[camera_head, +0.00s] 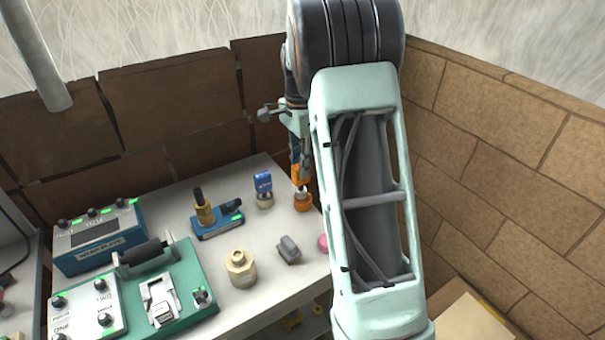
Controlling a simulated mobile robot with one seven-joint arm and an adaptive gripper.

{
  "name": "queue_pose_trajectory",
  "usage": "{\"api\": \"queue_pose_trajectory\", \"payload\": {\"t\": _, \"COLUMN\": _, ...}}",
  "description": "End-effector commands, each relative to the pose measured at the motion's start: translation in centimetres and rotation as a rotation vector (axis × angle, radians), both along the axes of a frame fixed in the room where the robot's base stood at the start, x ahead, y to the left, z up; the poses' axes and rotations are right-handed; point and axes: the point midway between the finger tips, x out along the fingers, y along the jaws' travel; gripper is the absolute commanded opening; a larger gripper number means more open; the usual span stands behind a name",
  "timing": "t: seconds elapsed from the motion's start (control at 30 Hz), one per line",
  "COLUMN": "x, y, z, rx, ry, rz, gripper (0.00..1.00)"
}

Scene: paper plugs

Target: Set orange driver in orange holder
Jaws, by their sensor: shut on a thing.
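The orange driver (298,166) is upright, with its lower end directly above or in the orange holder (303,203). I cannot tell how deep it sits. The orange holder stands on the table's back right part, close to the wall. My gripper (301,145) is shut on the orange driver from above. My arm hides part of the gripper and the table to the right of it.
A blue driver or plug stands in a pale holder (265,197) just left of the orange holder. A blue block with a brass post (205,215), a beige nut-shaped piece (240,268), a grey piece (288,250) and a pink piece (323,242) stand nearby. Brick walls border the table.

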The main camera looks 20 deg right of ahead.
Motion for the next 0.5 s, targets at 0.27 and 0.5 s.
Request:
{"api": "queue_pose_trajectory", "payload": {"t": 0.27, "x": 1.6, "y": -1.1, "z": -2.1, "rx": -0.001, "ry": -0.002, "rz": 0.001, "gripper": 0.00}}
{"api": "queue_pose_trajectory", "payload": {"t": 0.5, "x": 1.9, "y": -1.4, "z": -4.8, "rx": 0.000, "ry": 0.002, "rz": 0.000, "gripper": 0.00}}
